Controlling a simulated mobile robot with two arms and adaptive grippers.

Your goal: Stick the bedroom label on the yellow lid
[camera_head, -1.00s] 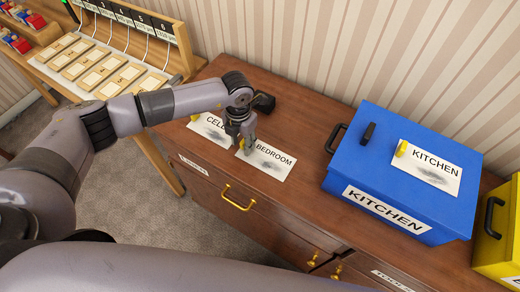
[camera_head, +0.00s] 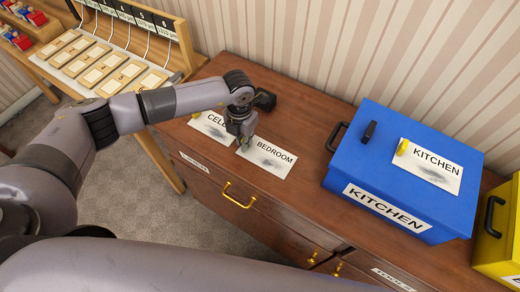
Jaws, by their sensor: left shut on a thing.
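The bedroom label (camera_head: 268,157) is a white card with a grey smudge, lying on the brown wooden top of the drawer cabinet. My left gripper (camera_head: 243,141) points down at its left end and is shut on the label, where its fingers hide the card's yellow tab. The label looks flat on the wood. The yellow box (camera_head: 497,243) stands at the right edge of the view, with a dark handle on its side. It is cut off by the frame, so little of its lid shows. My right gripper is not in view.
A blue box (camera_head: 385,175) with a kitchen label (camera_head: 430,165) on its lid stands between the bedroom label and the yellow box. Another white label (camera_head: 211,127) lies left of my left gripper.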

